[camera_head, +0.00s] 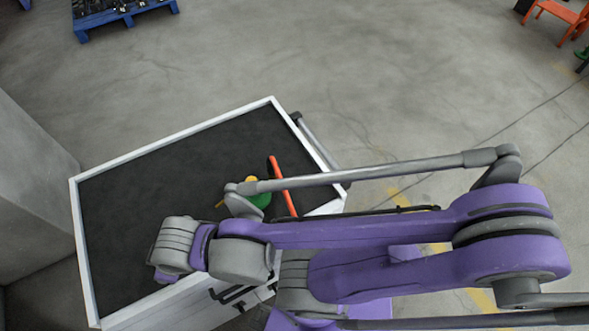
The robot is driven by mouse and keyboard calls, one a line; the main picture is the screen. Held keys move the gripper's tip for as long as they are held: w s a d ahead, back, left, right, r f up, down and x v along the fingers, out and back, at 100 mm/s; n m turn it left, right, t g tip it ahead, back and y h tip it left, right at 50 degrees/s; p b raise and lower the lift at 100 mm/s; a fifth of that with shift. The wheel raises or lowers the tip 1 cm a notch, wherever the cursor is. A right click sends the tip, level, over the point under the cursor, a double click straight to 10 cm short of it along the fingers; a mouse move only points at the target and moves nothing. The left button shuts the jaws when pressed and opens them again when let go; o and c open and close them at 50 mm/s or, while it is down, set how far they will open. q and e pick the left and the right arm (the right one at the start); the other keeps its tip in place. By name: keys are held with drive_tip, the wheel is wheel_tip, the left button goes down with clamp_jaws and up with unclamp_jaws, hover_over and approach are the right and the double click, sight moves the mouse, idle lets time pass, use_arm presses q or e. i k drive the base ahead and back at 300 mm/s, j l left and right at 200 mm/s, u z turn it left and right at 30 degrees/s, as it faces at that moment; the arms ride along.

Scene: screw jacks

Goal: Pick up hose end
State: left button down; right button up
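No hose end can be made out for certain. A small green and yellow object (263,200) lies on the dark top of the white cart (175,149), partly hidden behind my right arm. A red-orange bar (282,184) lies just right of it, near the cart's right edge. My purple and grey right arm comes in from the right and reaches across the cart's front part. Its wrist is over the cart top, but the gripper's fingers are hidden, so its opening does not show. My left gripper is not in view.
The cart top has a raised white rim; its left and middle parts are bare. A grey wall block (35,190) stands close to the left. A blue pallet (122,17) with dark parts lies at the back left. An orange chair (560,14) is at the far right.

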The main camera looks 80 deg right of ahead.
sight(271, 175)
drive_tip(key=z, duration=2.75)
drive_tip(key=k+l+u, duration=0.35)
drive_tip(key=i+l, duration=0.1)
